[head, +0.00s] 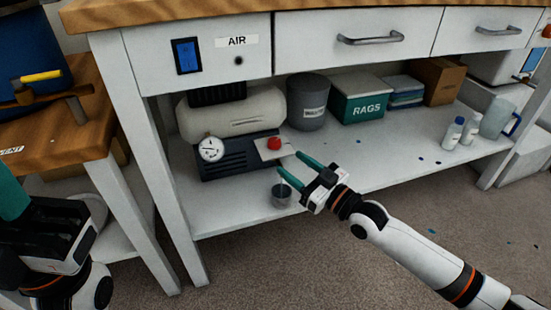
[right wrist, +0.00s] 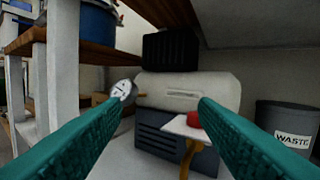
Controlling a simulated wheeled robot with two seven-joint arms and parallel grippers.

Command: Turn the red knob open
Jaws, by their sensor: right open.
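The red knob (head: 274,143) sits on a pale plate (head: 268,153) at the right end of the dark compressor base (head: 230,158), on the lower shelf. My right gripper (head: 291,167) is open and empty, its two teal fingers pointing at the compressor from the right and front. In the right wrist view the knob (right wrist: 194,119) shows close to the right fingertip, which partly hides it.
A pressure gauge (head: 211,149) and pale tank (head: 235,113) are left of the knob. A grey waste bin (head: 308,102) and green rags box (head: 357,98) stand behind. The bench drawers (head: 350,42) overhang the shelf.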

